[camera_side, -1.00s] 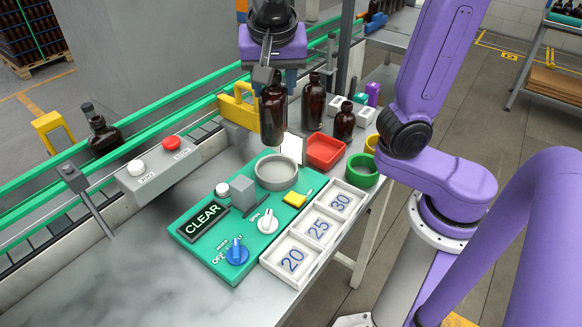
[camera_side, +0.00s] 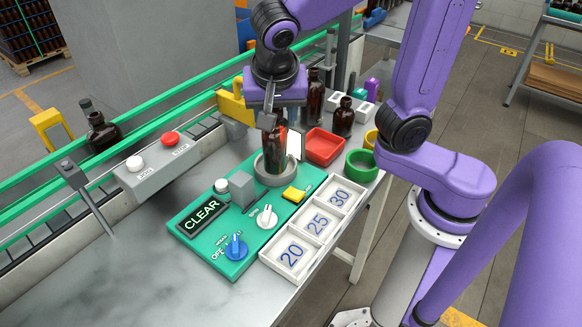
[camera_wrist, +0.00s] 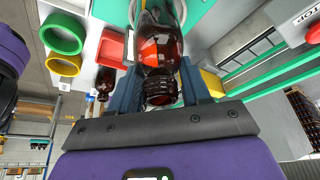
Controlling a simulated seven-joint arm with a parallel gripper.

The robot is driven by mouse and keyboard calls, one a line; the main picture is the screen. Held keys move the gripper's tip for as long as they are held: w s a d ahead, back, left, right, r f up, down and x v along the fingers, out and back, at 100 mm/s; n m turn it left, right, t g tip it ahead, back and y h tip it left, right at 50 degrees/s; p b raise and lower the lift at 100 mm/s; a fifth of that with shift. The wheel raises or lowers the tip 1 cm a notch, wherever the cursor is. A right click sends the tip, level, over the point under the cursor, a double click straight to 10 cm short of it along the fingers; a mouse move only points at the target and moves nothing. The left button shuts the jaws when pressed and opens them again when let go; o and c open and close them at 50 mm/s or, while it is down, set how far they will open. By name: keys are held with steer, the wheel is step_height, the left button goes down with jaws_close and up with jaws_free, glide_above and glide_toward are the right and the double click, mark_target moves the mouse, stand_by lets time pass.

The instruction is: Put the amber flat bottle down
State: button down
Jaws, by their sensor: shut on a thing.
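The amber bottle (camera_side: 274,146) is upright in my gripper (camera_side: 270,120), which is shut on it near its neck. Its lower end is at the round grey dish (camera_side: 262,177) on the green panel. I cannot tell whether its base touches the dish floor. In the wrist view the bottle (camera_wrist: 160,50) sits between the two fingers of my gripper (camera_wrist: 160,88), its open neck toward the camera. Whether it is flat-sided is hard to tell.
Two other amber bottles stand behind, a tall one (camera_side: 312,96) and a shorter one (camera_side: 343,118). A red tray (camera_side: 324,146), a green ring (camera_side: 361,165) and a white numbered tray (camera_side: 291,262) are nearby. A yellow bracket (camera_side: 236,101) stands close to the left. Bare counter lies at front left.

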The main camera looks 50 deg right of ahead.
steer(key=shift+v, duration=0.75)
steer(key=shift+s, duration=0.15)
steer(key=s+a+r+n+y, duration=0.1)
steer(key=s+a+r+n, duration=0.1)
steer(key=s+a, duration=0.4)
steer(key=s+a+r+n, duration=0.2)
steer(key=s+a+r, duration=0.1)
steer(key=a, duration=0.5)
steer(key=w+a+f, duration=0.8)
steer(key=a+f, duration=0.2)
steer(key=f, duration=0.3)
steer(key=shift+w+a+t, duration=0.3)
steer(key=shift+w+a, duration=0.05)
steer(key=shift+w, duration=0.05)
steer(key=shift+f, duration=0.1)
